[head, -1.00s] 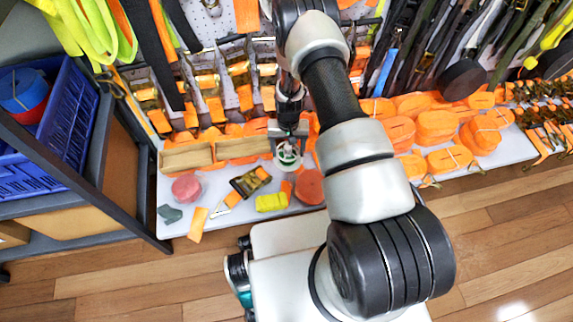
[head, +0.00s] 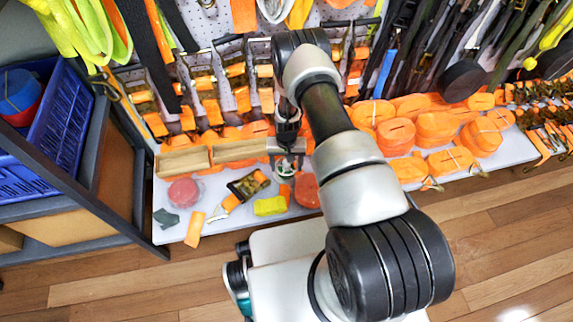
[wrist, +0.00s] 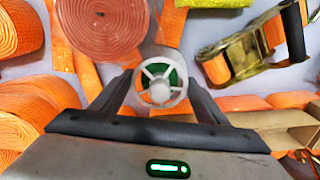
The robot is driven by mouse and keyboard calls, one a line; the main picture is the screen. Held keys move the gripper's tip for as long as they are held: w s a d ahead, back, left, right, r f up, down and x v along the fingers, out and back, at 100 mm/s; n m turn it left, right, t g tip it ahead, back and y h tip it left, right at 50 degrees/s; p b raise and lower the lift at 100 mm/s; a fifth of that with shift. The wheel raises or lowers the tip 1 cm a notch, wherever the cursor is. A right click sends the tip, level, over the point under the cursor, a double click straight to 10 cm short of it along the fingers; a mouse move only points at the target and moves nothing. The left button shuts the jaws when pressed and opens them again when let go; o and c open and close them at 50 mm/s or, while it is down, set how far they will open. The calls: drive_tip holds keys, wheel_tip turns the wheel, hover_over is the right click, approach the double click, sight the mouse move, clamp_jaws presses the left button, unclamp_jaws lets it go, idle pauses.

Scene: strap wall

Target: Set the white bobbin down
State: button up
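The white bobbin (wrist: 161,84) is a spoked wheel shape with green showing between its spokes, seen end-on in the wrist view. My gripper (head: 287,163) is shut on it, with one dark finger on each side. In the head view, the bobbin (head: 286,172) shows small and partly hidden below the fingers. It is over the white shelf (head: 226,230), in front of the wooden boxes and beside the red strap roll (head: 306,190). I cannot tell whether its underside touches the shelf.
Wooden boxes (head: 184,163) stand behind. A ratchet buckle (head: 248,185), a yellow bundle (head: 270,206), a pink roll (head: 184,192) and a grey piece (head: 167,217) lie around. Orange strap rolls (head: 435,130) crowd the right. Small bare shelf patches show between items.

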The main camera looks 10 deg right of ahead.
drive_tip(key=o, duration=0.5)
drive_tip(key=shift+c, duration=0.2)
